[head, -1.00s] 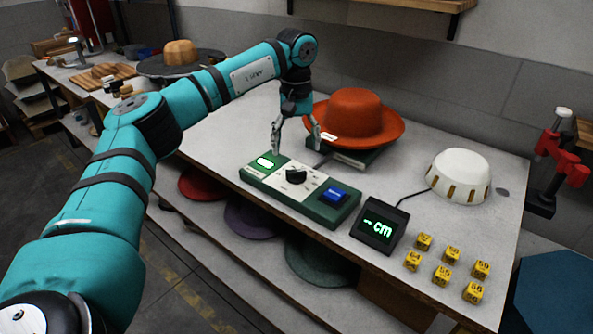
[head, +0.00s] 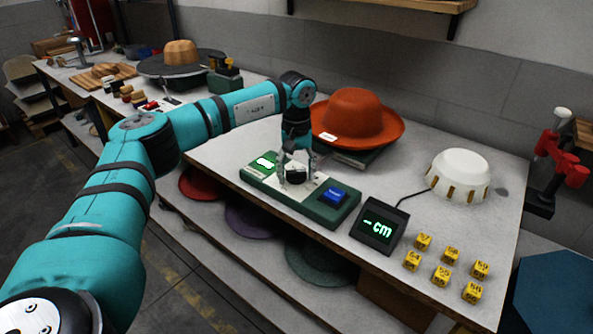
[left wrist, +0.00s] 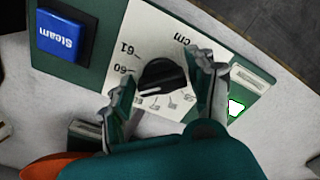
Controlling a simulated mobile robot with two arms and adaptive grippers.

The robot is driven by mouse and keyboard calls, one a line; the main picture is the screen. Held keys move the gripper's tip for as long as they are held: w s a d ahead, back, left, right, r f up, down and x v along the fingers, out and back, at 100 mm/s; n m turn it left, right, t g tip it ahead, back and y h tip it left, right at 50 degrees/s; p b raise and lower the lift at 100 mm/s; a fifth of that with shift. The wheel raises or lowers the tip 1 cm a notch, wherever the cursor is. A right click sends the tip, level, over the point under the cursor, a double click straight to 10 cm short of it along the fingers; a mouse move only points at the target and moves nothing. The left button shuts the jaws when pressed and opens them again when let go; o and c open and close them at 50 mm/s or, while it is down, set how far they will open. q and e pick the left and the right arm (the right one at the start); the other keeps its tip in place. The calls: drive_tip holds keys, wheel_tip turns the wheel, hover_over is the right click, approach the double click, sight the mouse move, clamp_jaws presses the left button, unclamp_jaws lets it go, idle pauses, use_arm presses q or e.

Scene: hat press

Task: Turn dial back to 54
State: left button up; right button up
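The black dial (head: 296,175) sits in the white middle of the green control panel (head: 321,213). In the left wrist view the dial (left wrist: 163,82) shows close up, with the marks "60", "61" and "cm" printed beside it. My left gripper (head: 297,180) is over the dial, its fingers apart. In the left wrist view the left gripper's fingers (left wrist: 163,95) stand on either side of the dial, with a gap visible to each side. The display (head: 379,226) reads "- cm". My right gripper is not in view.
A blue Steam button (head: 334,195) and a lit green window (head: 265,162) flank the dial. An orange hat (head: 356,115), a white dome (head: 459,174) and several yellow number cubes (head: 442,275) stand on the table (head: 400,160).

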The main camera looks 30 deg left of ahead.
use_arm(q)
drive_tip(key=c, duration=0.7)
